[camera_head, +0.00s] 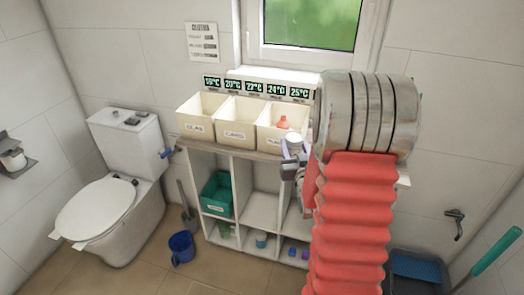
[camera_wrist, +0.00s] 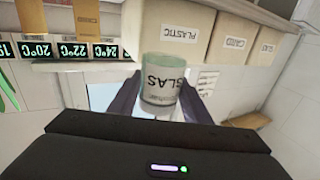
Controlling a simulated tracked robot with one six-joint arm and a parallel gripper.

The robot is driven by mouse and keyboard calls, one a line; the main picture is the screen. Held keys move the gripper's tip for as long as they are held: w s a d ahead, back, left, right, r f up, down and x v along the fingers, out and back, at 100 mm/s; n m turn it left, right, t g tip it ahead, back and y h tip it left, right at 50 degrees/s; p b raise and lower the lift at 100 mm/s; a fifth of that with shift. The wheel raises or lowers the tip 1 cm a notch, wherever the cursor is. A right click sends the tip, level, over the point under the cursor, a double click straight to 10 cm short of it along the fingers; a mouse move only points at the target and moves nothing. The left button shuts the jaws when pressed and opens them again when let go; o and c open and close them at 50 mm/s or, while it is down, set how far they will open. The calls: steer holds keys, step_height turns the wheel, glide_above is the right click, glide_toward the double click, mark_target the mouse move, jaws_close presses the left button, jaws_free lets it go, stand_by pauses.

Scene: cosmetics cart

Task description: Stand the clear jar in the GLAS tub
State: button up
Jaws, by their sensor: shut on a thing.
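The clear jar (camera_wrist: 160,68) is between the two dark fingers of my gripper (camera_wrist: 159,98) in the wrist view, with a pale label around its lower part. In the head view my gripper (camera_head: 291,163) is in front of the right-hand tub, its jaws partly hidden by my arm. The GLAS tub (camera_head: 196,128) is the leftmost of three cream tubs on the shelf top. Its label faces outward, and no contents show inside. My gripper is to the right of it, beyond the middle tub.
The CARD tub (camera_head: 236,135) stands in the middle. The PLASTIC tub (camera_wrist: 178,50) is nearest the jar, and an orange-pink item (camera_head: 283,123) shows in it in the head view. Temperature displays (camera_head: 255,88) are behind the tubs. A green crate (camera_head: 217,205) sits in the shelf below.

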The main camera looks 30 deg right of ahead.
steer(key=s+d+r+m+g+h, duration=0.1)
steer(key=s+d+m+g+h, duration=0.1)
steer(key=s+d, duration=0.9)
steer(key=d+h, duration=0.1)
steer(key=d, duration=0.2)
steer(key=shift+d+r, duration=0.15)
steer(key=shift+r, duration=0.15)
